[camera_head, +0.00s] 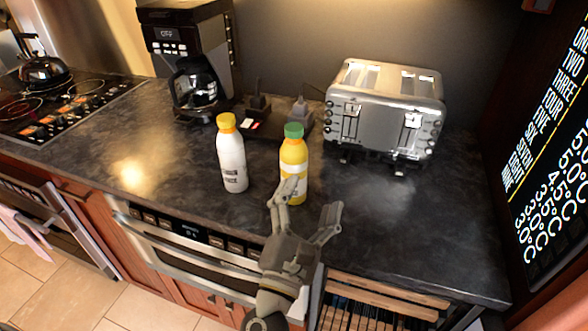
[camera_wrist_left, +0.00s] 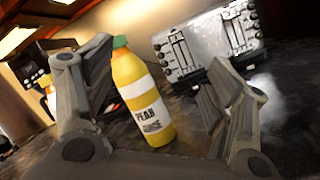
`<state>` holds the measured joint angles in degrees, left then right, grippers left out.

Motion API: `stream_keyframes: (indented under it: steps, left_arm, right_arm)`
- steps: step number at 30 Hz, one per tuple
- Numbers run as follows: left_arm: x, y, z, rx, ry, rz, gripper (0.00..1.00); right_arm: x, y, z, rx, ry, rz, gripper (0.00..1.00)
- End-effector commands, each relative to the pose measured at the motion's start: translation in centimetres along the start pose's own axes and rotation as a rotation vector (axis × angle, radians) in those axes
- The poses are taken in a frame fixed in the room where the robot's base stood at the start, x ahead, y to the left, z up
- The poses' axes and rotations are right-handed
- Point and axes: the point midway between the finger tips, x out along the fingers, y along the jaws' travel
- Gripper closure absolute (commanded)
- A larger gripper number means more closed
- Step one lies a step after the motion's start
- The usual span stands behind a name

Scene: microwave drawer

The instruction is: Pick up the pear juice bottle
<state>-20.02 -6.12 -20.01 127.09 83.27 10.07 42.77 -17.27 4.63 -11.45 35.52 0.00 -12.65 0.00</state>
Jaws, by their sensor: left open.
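The pear juice bottle (camera_head: 293,160) is yellow with a green cap and a white label, and stands upright on the dark counter. In the left wrist view the pear juice bottle (camera_wrist_left: 143,98) shows its label reading "PEAR JUICE". It appears between the open fingers, nearer the left one. My left gripper (camera_head: 313,196) is open and empty, in front of the bottle in the head view, one finger overlapping the bottle's lower part. I cannot tell whether that finger touches it. In the wrist view my left gripper (camera_wrist_left: 165,105) has its fingers spread wide. My right gripper is not seen.
A white bottle (camera_head: 231,155) with an orange cap stands close to the left. A toaster (camera_head: 385,108) is behind to the right, a coffee maker (camera_head: 192,55) behind to the left. The dark counter (camera_head: 400,225) is clear at right. A stovetop (camera_head: 60,100) is far left.

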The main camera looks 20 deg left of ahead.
Motion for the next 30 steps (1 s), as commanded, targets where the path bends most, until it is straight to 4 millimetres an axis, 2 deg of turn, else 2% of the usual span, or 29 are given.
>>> stream_keyframes:
  steps: [3, 6, 10, 14, 21, 30]
  left_arm:
    - [0.4, 0.4, -3.0, -0.266, 0.159, 0.093, 0.23]
    - [0.2, 0.0, -5.2, -0.428, 0.271, 0.145, 0.23]
    - [-0.3, -0.8, -7.0, -0.554, 0.366, 0.182, 0.23]
    - [0.2, -1.0, -7.8, -0.597, 0.401, 0.195, 0.23]
    - [3.2, -0.8, -9.2, -0.597, 0.403, 0.196, 0.23]
    - [5.2, -0.6, -10.2, -0.596, 0.403, 0.196, 0.23]
  right_arm:
    - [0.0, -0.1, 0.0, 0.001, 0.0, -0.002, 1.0]
    - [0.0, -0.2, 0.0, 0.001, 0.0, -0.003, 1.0]
    - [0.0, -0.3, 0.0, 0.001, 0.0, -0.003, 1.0]
    - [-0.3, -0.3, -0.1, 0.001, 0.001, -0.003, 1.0]
    - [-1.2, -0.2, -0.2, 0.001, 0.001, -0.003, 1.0]
    - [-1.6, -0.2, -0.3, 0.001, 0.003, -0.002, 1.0]
